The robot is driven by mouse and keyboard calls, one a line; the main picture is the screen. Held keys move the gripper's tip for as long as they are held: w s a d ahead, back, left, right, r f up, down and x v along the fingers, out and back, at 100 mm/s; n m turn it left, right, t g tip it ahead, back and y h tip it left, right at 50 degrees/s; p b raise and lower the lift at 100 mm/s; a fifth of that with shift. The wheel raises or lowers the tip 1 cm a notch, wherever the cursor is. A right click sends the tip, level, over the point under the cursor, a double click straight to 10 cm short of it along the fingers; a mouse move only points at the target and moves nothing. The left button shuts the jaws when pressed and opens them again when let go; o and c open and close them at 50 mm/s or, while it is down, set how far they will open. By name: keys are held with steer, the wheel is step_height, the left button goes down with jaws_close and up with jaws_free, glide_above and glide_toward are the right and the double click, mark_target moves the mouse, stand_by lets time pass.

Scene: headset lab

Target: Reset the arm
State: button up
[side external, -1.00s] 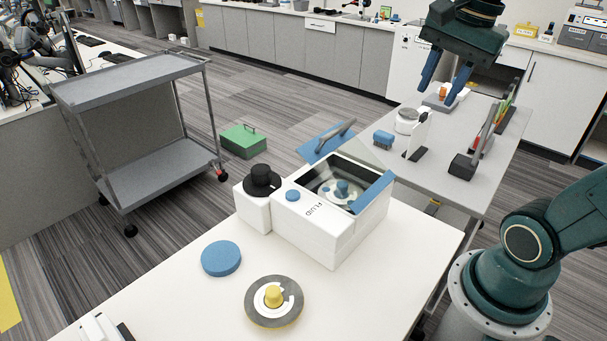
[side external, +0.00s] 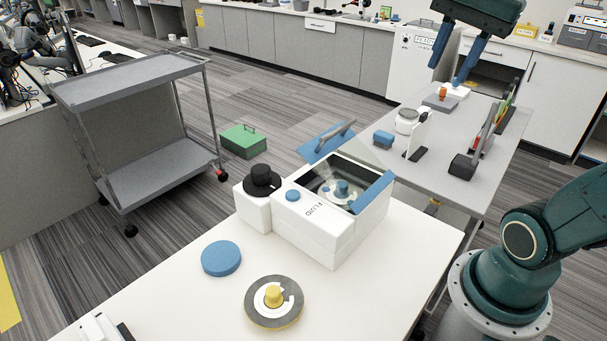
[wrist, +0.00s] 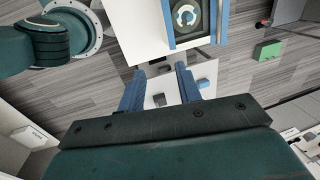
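My gripper (side external: 456,64) is at the top right of the side external view, raised above the far end of the grey bench. Its two blue fingers point down and stand apart with nothing between them. The wrist view also shows my gripper (wrist: 158,88) with the fingers spread over the grey bench below. The white FLUID machine (side external: 312,212) with a clear window and blue handle stands on the front white table, well away from my gripper.
A grey disc with a yellow knob (side external: 256,307) and a blue disc (side external: 221,258) lie on the white table. The grey bench (side external: 440,188) holds a blue block (side external: 383,138), a white jar (side external: 407,121) and an upright rack (side external: 482,140). A grey cart (side external: 150,180) and green box (side external: 243,141) stand on the floor.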

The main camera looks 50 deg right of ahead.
steer(key=s+a+f+n+t, duration=0.2)
steer(key=a+f+n, duration=0.4)
steer(key=n, duration=0.9)
step_height(320, 180, down, 3)
steer(key=shift+s+a+f+n+t, duration=0.1)
steer(key=shift+s+a+n+t, duration=0.1)
steer(key=shift+n+t, duration=0.25)
steer(key=shift+s+d+f+n+t, duration=0.15)
steer(key=shift+s+f+n+t, duration=0.1)
steer(key=shift+f+n, duration=0.65)
steer(key=shift+c, duration=0.2)
steer(key=shift+w+r+n, duration=0.1)
steer(key=shift+r+n, duration=0.15)
steer(key=shift+r, duration=0.05)
jaws_close()
steer(key=w+d+r+n+g, duration=0.1)
steer(key=w+d+r+n, duration=0.2)
steer(key=w+n, duration=0.5)
steer(key=w+d+r+n+g, duration=0.1)
steer(key=w+d+r+n, duration=0.2)
steer(key=w+n, duration=0.6)
steer(key=shift+w+d+r+n, duration=0.25)
steer(key=shift+r+n, duration=0.15)
steer(key=shift+r, duration=0.2)
